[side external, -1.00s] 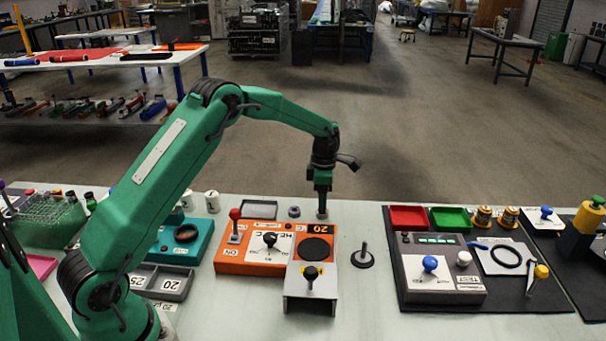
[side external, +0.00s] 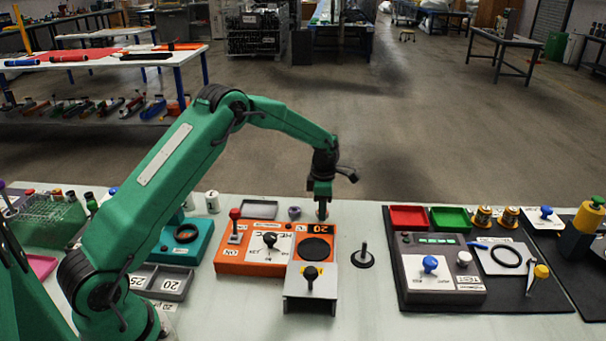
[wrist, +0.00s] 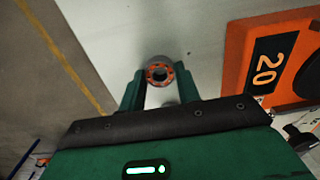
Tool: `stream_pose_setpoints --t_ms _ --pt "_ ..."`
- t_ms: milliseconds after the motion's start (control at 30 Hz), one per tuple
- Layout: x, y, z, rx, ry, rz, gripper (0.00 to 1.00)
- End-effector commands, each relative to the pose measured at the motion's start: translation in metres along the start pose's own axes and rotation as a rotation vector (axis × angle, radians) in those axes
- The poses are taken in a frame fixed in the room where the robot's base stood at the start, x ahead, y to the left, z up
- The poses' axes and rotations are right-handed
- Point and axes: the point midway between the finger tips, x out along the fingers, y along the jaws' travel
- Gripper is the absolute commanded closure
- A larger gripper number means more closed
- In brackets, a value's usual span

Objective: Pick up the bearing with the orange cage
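The bearing with the orange cage (wrist: 159,72) shows in the wrist view as a small grey ring with orange around its inside, at the fingertips. In the side view a small ring (side external: 322,212) shows directly under my gripper (side external: 322,192), partly hidden by it. In the wrist view my gripper (wrist: 160,80) has its two green fingers apart, one on each side of the bearing. Whether the fingers touch it cannot be made out. A ring with a purple tint (side external: 294,212) lies a little to the left on the table.
An orange test box (side external: 260,262) with knobs and a "20" label stands just in front of the bearing. A black-based post (side external: 363,260) stands to its right. Red (side external: 408,216) and green (side external: 450,218) trays sit further right. Pale table is clear between.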

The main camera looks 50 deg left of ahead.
Motion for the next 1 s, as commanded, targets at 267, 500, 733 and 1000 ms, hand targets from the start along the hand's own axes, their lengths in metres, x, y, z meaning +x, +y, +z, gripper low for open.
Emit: stream_pose_setpoints --t_ms 267,500,733,1000 --pt "0.0 0.0 0.0 0.0 0.0 0.001 0.91" --pt "-0.004 0.0 0.0 0.0 -0.001 0.001 0.91" --pt "-0.025 0.001 0.001 0.0 -0.002 0.003 0.91" --pt "-0.057 -0.025 0.011 0.004 -0.001 0.001 0.91"
